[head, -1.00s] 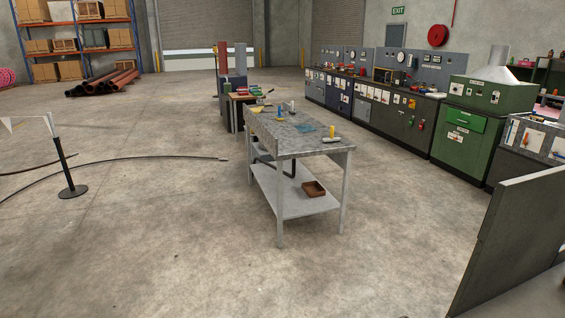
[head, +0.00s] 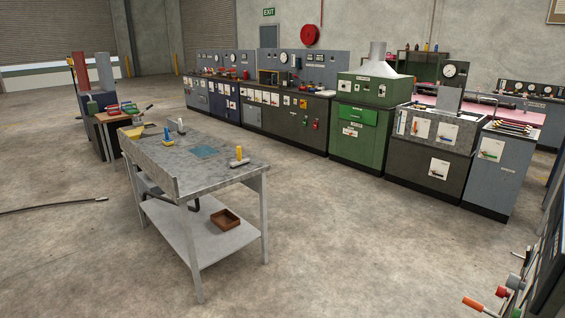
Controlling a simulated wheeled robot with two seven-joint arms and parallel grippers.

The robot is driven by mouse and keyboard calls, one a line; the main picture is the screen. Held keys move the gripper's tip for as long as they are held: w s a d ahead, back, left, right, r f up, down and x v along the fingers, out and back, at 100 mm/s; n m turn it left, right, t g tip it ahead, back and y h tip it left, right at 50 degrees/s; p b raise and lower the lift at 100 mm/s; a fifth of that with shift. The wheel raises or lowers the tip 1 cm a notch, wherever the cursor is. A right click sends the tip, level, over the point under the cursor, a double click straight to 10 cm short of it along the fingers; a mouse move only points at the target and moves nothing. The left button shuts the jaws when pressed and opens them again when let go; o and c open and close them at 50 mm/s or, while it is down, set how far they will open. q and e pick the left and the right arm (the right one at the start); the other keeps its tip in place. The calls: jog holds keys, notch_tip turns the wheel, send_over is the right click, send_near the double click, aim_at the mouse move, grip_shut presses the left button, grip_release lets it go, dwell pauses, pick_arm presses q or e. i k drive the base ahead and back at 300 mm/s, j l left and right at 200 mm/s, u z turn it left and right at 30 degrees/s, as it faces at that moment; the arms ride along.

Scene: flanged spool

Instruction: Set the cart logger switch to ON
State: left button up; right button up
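I cannot make out a cart logger or its ON switch; no label in the head view is large enough to read as that. A dark panel (head: 547,268) stands close at the right edge, cut off by the frame. Levers with an orange grip (head: 475,303) and a red knob (head: 502,291) stick out from it. I cannot tell what they belong to. Neither of my grippers is in view.
A grey metal workbench (head: 205,180) with small tools stands left of centre, a brown tray (head: 225,219) on its lower shelf. A green cabinet (head: 362,115) and other consoles line the back. Open floor lies between the bench and consoles.

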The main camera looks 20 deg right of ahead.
aim_at(528, 253)
jog(key=i+z, duration=0.15)
jog(key=z, duration=0.25)
jog(key=i+z, duration=0.15)
jog(key=z, duration=0.25)
jog(key=i+z, duration=0.1)
jog(key=z, duration=0.3)
jog(key=i+j+z, duration=0.15)
jog(key=z, duration=0.25)
jog(key=i+j+z, duration=0.1)
jog(key=z, duration=0.3)
jog(key=i+j+z, duration=0.3)
jog(key=j+z, duration=0.15)
jog(key=z, duration=0.15)
jog(key=j+u, duration=0.35)
jog(key=k, duration=0.05)
